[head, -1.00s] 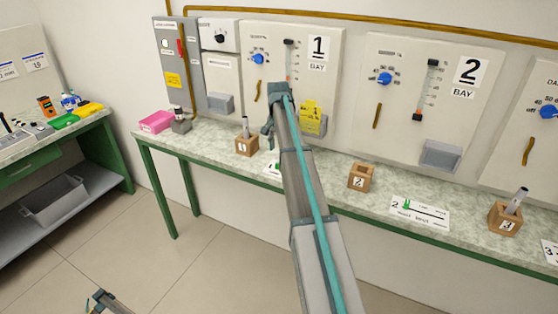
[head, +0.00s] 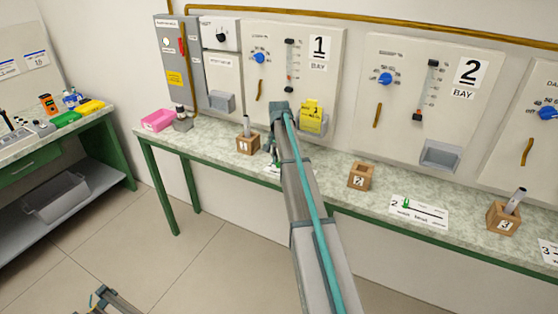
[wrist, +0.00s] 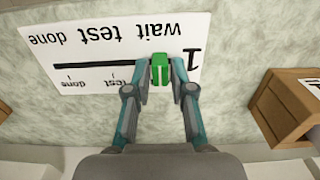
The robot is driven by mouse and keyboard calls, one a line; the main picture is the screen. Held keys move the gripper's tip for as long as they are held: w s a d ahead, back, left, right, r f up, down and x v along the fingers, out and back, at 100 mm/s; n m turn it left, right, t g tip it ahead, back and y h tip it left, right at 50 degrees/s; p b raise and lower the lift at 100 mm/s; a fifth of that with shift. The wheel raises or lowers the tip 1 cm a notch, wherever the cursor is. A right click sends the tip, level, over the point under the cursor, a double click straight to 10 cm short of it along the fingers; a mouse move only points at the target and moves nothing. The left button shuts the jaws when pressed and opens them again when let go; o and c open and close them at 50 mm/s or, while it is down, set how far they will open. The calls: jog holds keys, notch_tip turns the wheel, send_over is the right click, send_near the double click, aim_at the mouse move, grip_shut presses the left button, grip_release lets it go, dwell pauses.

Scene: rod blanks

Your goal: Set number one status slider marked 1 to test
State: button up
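The white status card marked 1 (wrist: 95,75) lies on the counter and appears upside down in the wrist view, with "wait", "test" and "done" along a black slot. Its green slider knob (wrist: 160,70) is at the "wait" end, near the 1. My gripper (wrist: 162,66) is down at the card, its two fingertips close on either side of the knob with hardly any gap, so it looks shut on it. In the head view my gripper (head: 270,150) is low over the counter, and my arm hides most of the card and the knob.
The wooden block marked 1 (head: 247,144) with a rod stands left of my gripper. The wooden block marked 2 (head: 361,177) and the card marked 2 (head: 420,212) are to the right. A yellow tag (head: 311,115) hangs at the bay 1 panel behind.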

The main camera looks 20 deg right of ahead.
grip_shut()
jog(key=s+d, duration=0.3)
jog(key=s, duration=0.1)
jog(key=shift+s+d, duration=0.4)
jog(key=o, duration=0.5)
grip_release()
